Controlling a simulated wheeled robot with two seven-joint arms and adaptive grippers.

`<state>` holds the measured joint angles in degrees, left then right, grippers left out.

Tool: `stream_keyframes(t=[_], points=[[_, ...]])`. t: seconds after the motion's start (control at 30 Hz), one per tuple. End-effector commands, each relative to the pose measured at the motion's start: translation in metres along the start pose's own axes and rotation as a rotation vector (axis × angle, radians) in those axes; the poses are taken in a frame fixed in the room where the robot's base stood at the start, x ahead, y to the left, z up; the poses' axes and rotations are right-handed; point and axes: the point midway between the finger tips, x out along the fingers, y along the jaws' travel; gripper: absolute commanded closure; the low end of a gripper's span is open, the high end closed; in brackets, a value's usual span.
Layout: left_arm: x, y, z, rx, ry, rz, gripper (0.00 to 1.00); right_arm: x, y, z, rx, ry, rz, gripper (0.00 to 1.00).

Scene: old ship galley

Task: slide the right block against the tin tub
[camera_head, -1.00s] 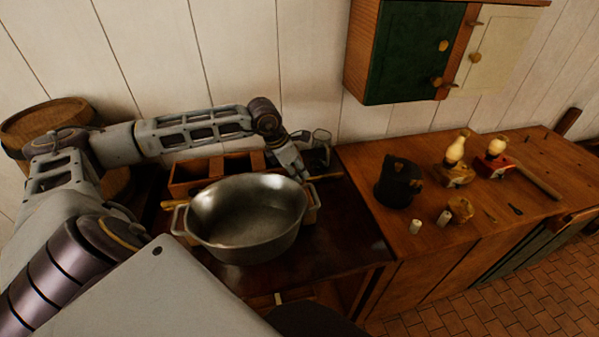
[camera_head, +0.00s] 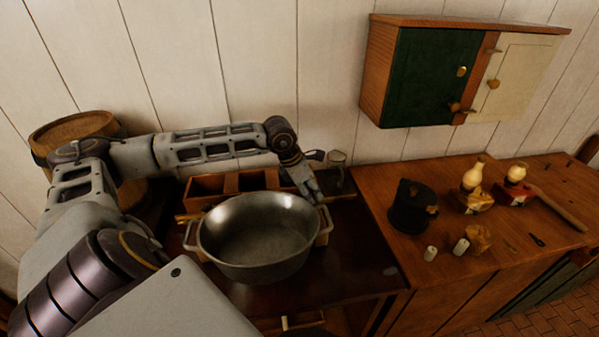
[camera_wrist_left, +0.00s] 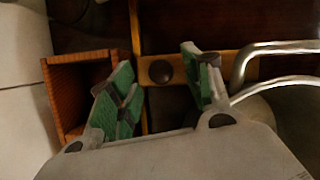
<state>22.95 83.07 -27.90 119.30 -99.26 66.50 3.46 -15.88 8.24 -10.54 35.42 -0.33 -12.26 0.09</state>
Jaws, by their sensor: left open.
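The tin tub (camera_head: 258,238) is a large oval metal tub with side handles on the dark table. The right block (camera_head: 324,238) is a small pale wooden piece at the tub's right side, partly hidden by rim and handle; I cannot tell whether they touch. My left gripper (camera_head: 318,196) points down just behind the tub's right end, close to its handle. In the left wrist view its green-padded fingers (camera_wrist_left: 158,76) are apart, with a wooden strip (camera_wrist_left: 205,66) bearing a dark round spot beyond them. Metal bars, apparently the tub's handle (camera_wrist_left: 268,47), lie right of the fingers. My right gripper is out of view.
A wooden compartment box (camera_head: 207,188) stands behind the tub, close to my left arm. The counter at right holds a dark pot (camera_head: 411,207) and several small items. The dark tabletop (camera_head: 345,262) right of the tub is clear.

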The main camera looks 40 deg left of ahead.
Motion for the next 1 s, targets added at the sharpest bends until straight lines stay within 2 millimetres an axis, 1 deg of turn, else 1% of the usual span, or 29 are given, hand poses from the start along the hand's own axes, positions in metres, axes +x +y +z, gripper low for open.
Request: stream_keyframes(t=[1.0], points=[[-0.082, 0.001, 0.000, 0.001, 0.000, 0.003, 0.51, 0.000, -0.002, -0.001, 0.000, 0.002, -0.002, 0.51]])
